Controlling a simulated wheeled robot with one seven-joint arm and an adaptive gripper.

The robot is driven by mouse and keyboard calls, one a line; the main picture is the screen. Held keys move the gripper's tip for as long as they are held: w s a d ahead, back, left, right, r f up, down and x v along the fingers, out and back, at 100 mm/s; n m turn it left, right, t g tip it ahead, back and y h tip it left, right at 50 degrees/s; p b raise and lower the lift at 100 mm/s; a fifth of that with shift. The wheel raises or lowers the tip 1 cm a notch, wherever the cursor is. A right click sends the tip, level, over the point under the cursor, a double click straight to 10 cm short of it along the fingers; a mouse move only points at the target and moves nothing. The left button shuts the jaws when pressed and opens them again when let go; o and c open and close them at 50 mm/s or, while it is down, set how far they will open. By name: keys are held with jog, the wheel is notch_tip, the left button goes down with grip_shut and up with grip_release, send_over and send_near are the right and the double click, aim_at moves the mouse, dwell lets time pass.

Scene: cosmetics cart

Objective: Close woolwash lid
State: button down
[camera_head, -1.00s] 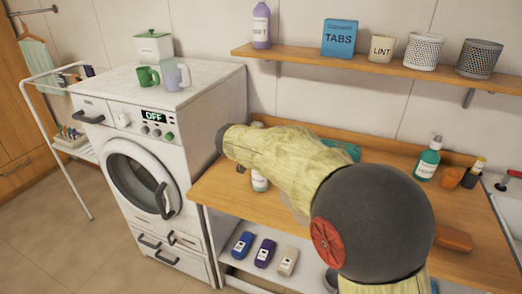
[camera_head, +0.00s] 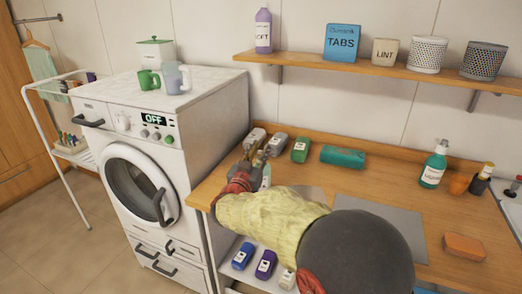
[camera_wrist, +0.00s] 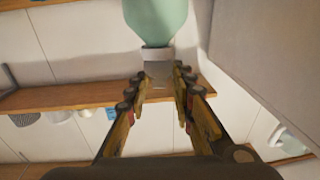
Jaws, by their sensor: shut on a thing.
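A pale green bottle (camera_wrist: 157,20), apparently the woolwash, shows upside down in the wrist view, with a white neck and a pale grey lid (camera_wrist: 158,74). The lid lies between the fingertips of my gripper (camera_wrist: 163,84), which is shut on it. I cannot tell how far the lid is closed. In the head view my gripper (camera_head: 256,158) is at the left end of the wooden counter. Part of the pale bottle (camera_head: 266,176) shows just beside the fingers; the gripper and wrist hide the rest. Its label is not readable.
Several containers stand or lie along the back of the counter (camera_head: 330,188), including a green one (camera_head: 301,149) and a teal roll-like thing (camera_head: 343,157). The washing machine (camera_head: 165,165) stands close on the left. A wall shelf (camera_head: 300,63) runs above. The counter's middle is mostly clear.

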jog(key=shift+s+f+t, duration=0.15)
jog(key=shift+f+t, duration=0.4)
jog(key=shift+t, duration=0.15)
jog(key=c, duration=1.8)
grip_release()
jog(key=o, duration=0.3)
jog(key=shift+r, duration=0.15)
jog(key=shift+o, duration=0.2)
jog(key=shift+s+a, duration=0.1)
jog(key=shift+s, duration=0.05)
jog(key=v, duration=1.1)
jog(key=shift+s+f, duration=0.25)
jog(key=shift+s, duration=0.05)
jog(key=shift+a, duration=0.2)
